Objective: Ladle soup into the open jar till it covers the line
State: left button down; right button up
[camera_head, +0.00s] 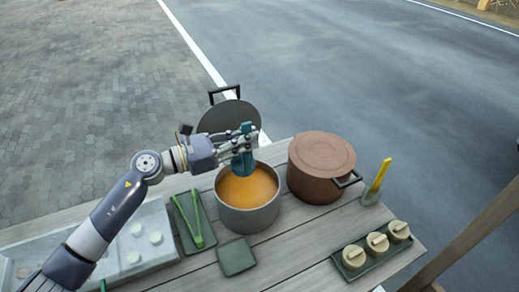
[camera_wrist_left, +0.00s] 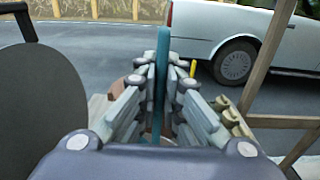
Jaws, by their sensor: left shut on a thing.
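A grey metal pot (camera_head: 250,218) of orange soup (camera_head: 248,187) stands open in the middle of the plank table. My left gripper (camera_head: 243,140) is above the pot's back rim, shut on a teal handle, likely the ladle's (camera_head: 243,164). The handle stands upright between the fingers in the left wrist view (camera_wrist_left: 162,75). The ladle's bowl cannot be made out. Three beige lidded jars (camera_head: 377,243) stand in a row on a dark green tray (camera_head: 347,272) at the right. I cannot make out an open jar. My right gripper is not in view.
A brown lidded pot (camera_head: 320,158) stands right of the soup, beside a yellow-handled tool (camera_head: 376,182). A dark round lid (camera_head: 225,115) stands behind the soup pot. Green tongs (camera_head: 192,222), a bare green square mat (camera_head: 237,257) and a pale tray (camera_head: 160,219) lie in front and left.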

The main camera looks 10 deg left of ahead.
aim_at(243, 170)
pick_arm(q)
jog(key=f+b, duration=0.9)
jog(key=shift+w, duration=0.2)
jog(key=shift+f+b, duration=1)
jog(key=shift+b, duration=0.1)
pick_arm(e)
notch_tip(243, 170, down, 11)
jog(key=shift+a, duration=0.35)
pick_arm(q)
jog(key=shift+r, duration=0.15)
notch_tip(243, 170, up, 11)
jog(key=p, duration=0.8)
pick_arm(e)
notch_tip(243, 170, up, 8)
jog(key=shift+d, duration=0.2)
